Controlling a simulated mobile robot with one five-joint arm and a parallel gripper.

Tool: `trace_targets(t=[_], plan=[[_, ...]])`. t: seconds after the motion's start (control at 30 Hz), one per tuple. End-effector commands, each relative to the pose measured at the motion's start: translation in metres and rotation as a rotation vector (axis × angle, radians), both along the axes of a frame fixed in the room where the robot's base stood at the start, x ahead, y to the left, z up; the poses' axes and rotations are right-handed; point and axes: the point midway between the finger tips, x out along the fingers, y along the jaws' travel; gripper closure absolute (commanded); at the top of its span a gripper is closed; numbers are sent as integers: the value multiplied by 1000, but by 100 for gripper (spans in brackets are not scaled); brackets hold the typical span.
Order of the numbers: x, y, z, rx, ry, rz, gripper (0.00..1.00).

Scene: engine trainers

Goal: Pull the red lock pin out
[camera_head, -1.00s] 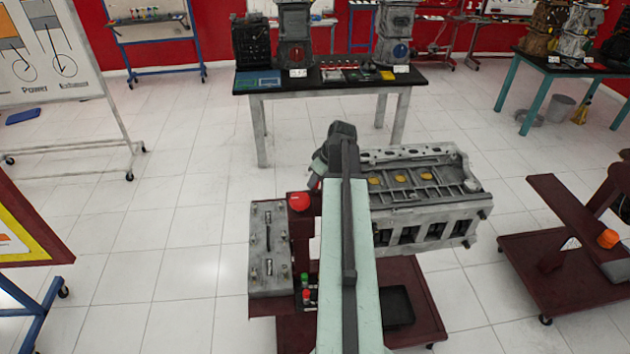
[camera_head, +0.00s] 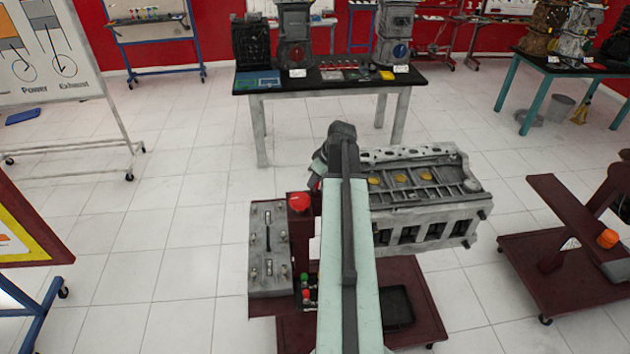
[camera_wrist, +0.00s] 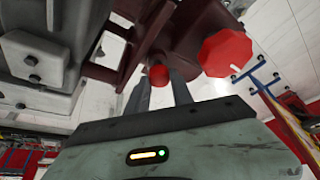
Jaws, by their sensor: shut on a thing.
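The red lock pin (camera_wrist: 158,75) shows as a short red cylinder between the fingertips in the wrist view. It sits at the dark red part of the engine stand (camera_wrist: 128,38). My gripper (camera_wrist: 160,84) is shut on the pin, with one dark finger on each side. In the head view my arm hides the pin and the fingers. The grey engine block (camera_head: 425,200) is mounted on the stand, to the right of my arm.
A faceted red knob (camera_wrist: 227,52) is close to the right of the fingers; it also shows in the head view (camera_head: 299,202). A grey block (camera_head: 268,245) stands left of my arm. A table (camera_head: 330,80) with engine parts is behind.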

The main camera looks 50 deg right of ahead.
Motion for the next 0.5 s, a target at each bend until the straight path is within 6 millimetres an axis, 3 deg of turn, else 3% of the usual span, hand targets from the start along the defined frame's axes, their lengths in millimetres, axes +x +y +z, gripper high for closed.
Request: trace_targets(t=[0.17, 0.4, 0.5], plan=[[0, 0, 10, 0, 0, 0, 100], [0, 0, 46, -1, -1, 0, 100], [0, 0, 47, -1, -1, 0, 100]])
